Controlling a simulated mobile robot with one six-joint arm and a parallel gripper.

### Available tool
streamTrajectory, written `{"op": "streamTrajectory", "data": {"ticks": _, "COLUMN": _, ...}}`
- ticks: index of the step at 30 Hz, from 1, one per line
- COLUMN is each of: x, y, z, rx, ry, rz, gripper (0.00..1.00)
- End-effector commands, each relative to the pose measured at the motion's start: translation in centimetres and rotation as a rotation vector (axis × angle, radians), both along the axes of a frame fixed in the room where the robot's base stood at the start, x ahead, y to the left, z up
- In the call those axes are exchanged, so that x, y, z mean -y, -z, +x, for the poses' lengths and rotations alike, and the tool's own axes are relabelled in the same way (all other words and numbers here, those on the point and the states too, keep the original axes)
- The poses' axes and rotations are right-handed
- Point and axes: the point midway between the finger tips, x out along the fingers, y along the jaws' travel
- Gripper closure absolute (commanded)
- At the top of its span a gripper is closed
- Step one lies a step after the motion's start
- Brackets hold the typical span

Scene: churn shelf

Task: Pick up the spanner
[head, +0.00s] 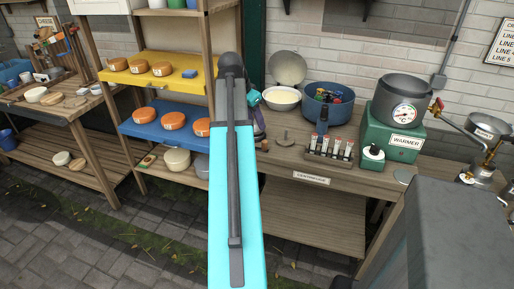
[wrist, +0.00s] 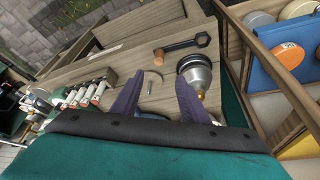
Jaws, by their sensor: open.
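The spanner (wrist: 185,46) is dark, with a ring-shaped end to the right. In the wrist view it lies flat on the wooden bench, beyond my fingertips. A short brown cork-like piece (wrist: 159,56) is at its left end. My gripper (wrist: 160,82) is open, its two purple fingers apart with nothing held between them. The fingers point toward the spanner and do not touch it. In the head view one purple finger of my gripper (head: 260,127) shows beside my arm. I cannot make out the spanner there; my arm covers part of the bench.
A grey metal rounded object (wrist: 195,74) stands close to the right finger. A vial rack (head: 330,149), a blue pot (head: 326,100) and a green warmer (head: 392,135) stand rightward. Shelves (head: 165,125) stand left.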

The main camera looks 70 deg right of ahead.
Motion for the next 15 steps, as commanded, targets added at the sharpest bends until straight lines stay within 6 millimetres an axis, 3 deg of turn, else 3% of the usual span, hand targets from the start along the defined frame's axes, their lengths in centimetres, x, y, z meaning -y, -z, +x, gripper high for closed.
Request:
{"op": "streamTrajectory", "data": {"ticks": 7, "x": 0.3, "y": 1.0, "z": -0.2, "rx": -0.001, "ry": -0.001, "rz": 0.001, "gripper": 0.6}}
{"op": "streamTrajectory", "data": {"ticks": 15, "x": 1.3, "y": 3.7, "z": -0.7, "rx": 0.0, "ry": -0.001, "rz": 0.002, "gripper": 0.6}}
